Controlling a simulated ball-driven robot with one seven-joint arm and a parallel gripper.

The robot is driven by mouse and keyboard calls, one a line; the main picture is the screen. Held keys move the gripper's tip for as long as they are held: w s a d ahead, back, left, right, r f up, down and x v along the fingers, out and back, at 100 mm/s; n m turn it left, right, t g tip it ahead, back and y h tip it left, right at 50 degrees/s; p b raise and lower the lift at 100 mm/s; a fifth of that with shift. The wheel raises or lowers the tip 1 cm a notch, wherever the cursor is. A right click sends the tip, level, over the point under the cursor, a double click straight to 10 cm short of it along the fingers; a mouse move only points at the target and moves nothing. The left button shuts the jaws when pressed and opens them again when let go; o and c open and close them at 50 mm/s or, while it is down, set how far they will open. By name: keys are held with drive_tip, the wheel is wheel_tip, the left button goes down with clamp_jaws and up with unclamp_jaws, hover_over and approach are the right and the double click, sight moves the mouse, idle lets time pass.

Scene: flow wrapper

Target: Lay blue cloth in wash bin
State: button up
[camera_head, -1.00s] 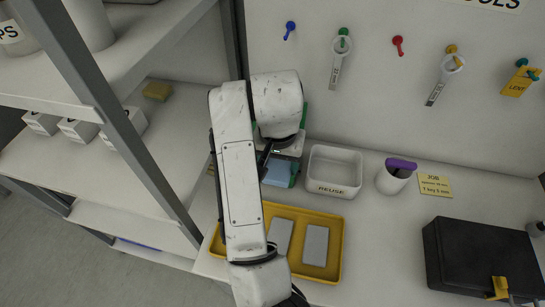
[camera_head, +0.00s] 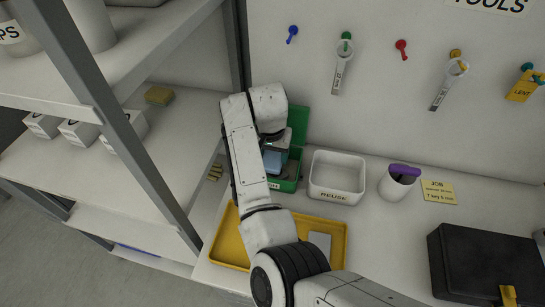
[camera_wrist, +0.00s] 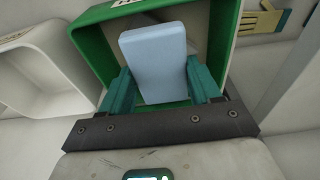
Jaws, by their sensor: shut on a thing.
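The blue cloth is a folded light-blue block, seen in the wrist view (camera_wrist: 153,60) and partly in the head view (camera_head: 273,161). My gripper (camera_wrist: 160,85) is shut on it, with a teal finger at each side. The cloth is over the open mouth of a green bin, whose rim shows in the wrist view (camera_wrist: 88,55). In the head view the green bin (camera_head: 298,150) stands left of the white bin, mostly hidden behind my arm. Its front label is mostly covered, so I cannot read it. I cannot tell whether the cloth touches the bin floor.
A white bin marked REUSE (camera_head: 337,182) stands close on the right of the green bin. A yellow tray (camera_head: 335,235) lies in front, partly under my arm. A white cup (camera_head: 395,186) and a black case (camera_head: 480,262) are farther right. A shelf post (camera_head: 150,165) stands left.

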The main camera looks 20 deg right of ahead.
sight(272, 158)
drive_tip(key=shift+f, duration=1.05)
drive_tip(key=shift+f, duration=0.6)
drive_tip(key=o, duration=0.9)
drive_tip(key=shift+o, duration=0.2)
wheel_tip(272, 158, up, 13)
drive_tip(key=s+a+b, duration=0.1)
drive_tip(key=shift+s, duration=0.3)
